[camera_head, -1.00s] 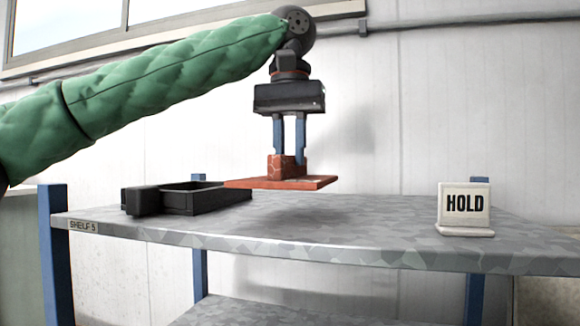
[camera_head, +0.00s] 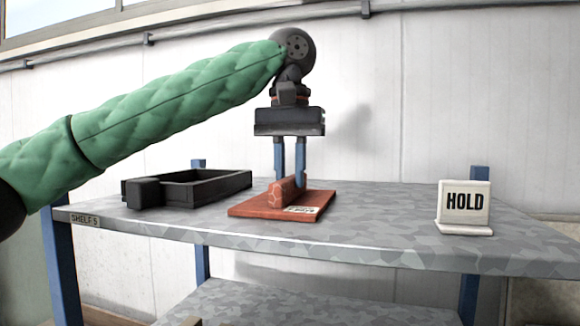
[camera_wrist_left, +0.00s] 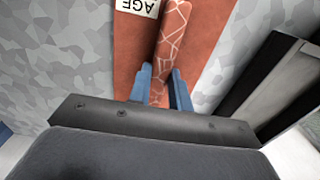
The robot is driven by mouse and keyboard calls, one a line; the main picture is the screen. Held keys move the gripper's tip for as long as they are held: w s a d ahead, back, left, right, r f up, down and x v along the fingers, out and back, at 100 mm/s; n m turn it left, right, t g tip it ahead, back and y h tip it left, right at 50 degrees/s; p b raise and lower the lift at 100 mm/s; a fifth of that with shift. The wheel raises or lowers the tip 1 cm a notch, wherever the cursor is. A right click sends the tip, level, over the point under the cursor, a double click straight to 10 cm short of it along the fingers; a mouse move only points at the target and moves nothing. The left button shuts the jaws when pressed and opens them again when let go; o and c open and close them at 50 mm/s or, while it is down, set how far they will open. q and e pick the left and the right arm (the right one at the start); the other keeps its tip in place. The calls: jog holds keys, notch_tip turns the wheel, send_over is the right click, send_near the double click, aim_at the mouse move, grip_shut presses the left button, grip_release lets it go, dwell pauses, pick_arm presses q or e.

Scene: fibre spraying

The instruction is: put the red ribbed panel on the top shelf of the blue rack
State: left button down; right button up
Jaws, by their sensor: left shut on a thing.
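The red ribbed panel (camera_head: 262,206) is a flat red-brown plate with a raised rib and a white label. It is at the top shelf (camera_head: 380,215) of the blue rack, level, and appears to rest on its grey surface. My left gripper (camera_head: 289,183) points straight down and is shut on the panel's rib. The left wrist view shows the blue fingers (camera_wrist_left: 162,95) on either side of the rib (camera_wrist_left: 172,40), with the panel (camera_wrist_left: 130,60) under them. The panel's underside is hidden. My right gripper is not in view.
A black open tray (camera_head: 215,190) stands on the shelf just left of the panel. A white HOLD sign (camera_head: 464,208) stands at the right. The shelf between panel and sign is clear. Blue posts (camera_head: 62,265) stand at the rack's corners, with a lower shelf (camera_head: 300,305) below.

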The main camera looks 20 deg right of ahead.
aim_at(291, 177)
pick_arm(q)
jog(key=shift+s, duration=0.1)
jog(key=c, duration=1.3)
grip_release()
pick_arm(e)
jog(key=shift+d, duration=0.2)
pick_arm(q)
jog(key=shift+r, duration=0.1)
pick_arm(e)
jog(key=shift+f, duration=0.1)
pick_arm(q)
jog(key=shift+r+b, duration=0.4)
jog(key=shift+r, duration=0.05)
notch_tip(291, 177, up, 11)
jog(key=b, duration=0.3)
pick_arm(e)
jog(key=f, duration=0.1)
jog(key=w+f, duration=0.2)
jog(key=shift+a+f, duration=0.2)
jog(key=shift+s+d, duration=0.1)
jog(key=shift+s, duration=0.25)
